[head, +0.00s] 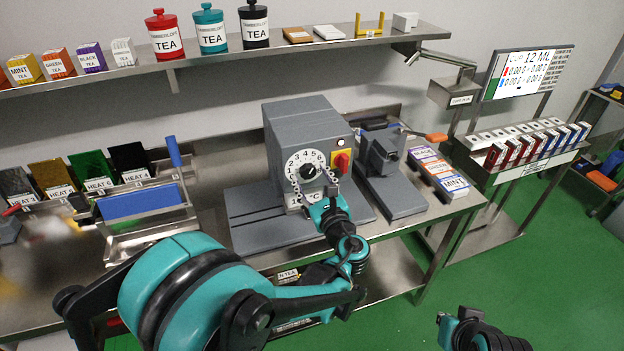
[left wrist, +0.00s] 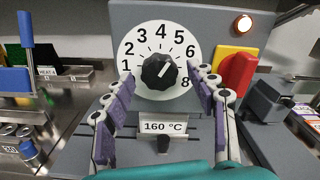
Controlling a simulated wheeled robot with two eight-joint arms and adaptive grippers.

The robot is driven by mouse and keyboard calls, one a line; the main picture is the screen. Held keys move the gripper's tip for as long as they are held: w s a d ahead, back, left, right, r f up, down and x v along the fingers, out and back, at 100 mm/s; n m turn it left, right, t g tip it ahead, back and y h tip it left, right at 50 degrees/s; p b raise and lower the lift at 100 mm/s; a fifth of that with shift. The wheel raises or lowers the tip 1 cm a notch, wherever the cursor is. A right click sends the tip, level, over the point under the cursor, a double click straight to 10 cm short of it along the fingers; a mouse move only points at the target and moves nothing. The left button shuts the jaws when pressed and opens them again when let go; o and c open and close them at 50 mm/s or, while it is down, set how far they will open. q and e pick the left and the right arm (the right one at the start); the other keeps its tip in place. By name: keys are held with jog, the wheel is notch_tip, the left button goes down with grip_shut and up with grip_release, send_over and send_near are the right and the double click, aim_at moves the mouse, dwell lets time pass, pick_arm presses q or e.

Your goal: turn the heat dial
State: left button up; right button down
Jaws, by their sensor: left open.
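The heat dial, a black knob (left wrist: 158,71) on a white numbered disc (left wrist: 148,41), is on the front of a grey machine (head: 297,128). Its white mark points to the upper right, roughly towards 6. The dial also shows in the head view (head: 309,171). A plate below it reads 160 °C (left wrist: 165,127). My left gripper (left wrist: 160,77) is open, with one finger on each side of the knob and gaps still visible. It reaches the dial from below in the head view (head: 311,181). My right gripper (head: 462,319) is at the bottom right, away from the machine; its jaws are unclear.
A red switch on a yellow plate (head: 341,161) sits just right of the dial. A smaller grey device (head: 383,158) stands to the right. Coloured heat packs (head: 88,172) and a blue-handled metal unit (head: 142,202) are at left. A shelf (head: 225,60) with tea tins runs above.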

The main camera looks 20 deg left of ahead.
pick_arm(q)
jog(key=shift+w+a, duration=0.1)
jog(key=shift+w, duration=0.05)
jog(key=c, duration=1.2)
jog(key=shift+o, duration=0.2)
